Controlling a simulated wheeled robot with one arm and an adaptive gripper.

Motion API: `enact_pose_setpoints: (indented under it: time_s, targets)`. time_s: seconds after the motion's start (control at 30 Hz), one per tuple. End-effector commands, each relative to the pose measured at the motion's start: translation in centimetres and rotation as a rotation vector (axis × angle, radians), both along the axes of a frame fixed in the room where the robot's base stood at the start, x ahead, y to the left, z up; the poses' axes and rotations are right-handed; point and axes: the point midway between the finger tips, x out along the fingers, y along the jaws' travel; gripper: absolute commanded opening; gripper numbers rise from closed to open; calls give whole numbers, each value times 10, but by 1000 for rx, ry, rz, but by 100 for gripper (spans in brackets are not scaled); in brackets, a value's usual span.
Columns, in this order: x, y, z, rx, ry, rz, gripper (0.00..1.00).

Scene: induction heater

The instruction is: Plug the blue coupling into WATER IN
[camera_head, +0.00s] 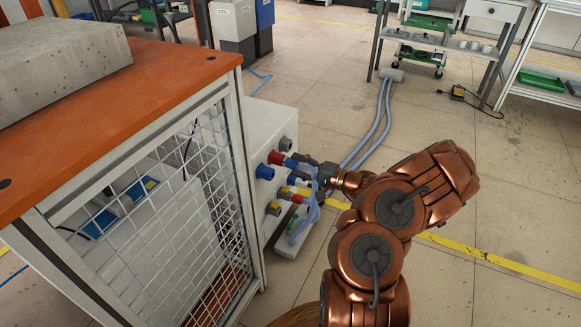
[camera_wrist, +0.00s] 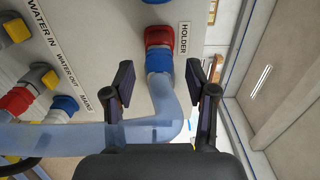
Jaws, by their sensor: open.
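The blue coupling (camera_wrist: 159,66) sits in a red socket (camera_wrist: 158,36) beside the HOLDER label, with a clear hose bending away from its end. In the head view the coupling (camera_head: 291,163) shows beside my gripper (camera_head: 313,169). In the wrist view my gripper (camera_wrist: 169,75) is open, its fingers apart on either side of the coupling and hose; I cannot tell whether they touch. The WATER IN port (camera_wrist: 12,30), yellow and grey, is at the upper left by its label, with no hose visible on it.
A red coupling (camera_wrist: 18,101) is at the yellow WATER OUT port (camera_wrist: 42,75). A white-ended hose fitting is at the blue MAINS port (camera_wrist: 66,103). The hose crosses below my fingers. An orange-topped caged bench (camera_head: 150,75) stands left; open floor (camera_head: 480,190) lies right.

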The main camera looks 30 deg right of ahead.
Motion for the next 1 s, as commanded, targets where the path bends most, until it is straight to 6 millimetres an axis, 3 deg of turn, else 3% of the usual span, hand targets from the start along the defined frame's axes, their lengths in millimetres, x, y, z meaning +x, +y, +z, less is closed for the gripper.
enact_pose_setpoints:
  time_s: [0.3, 1.0]
  targets:
    - [18, 11, -2, 0, 2, -1, 56]
    - [19, 11, -1, 1, 2, -2, 56]
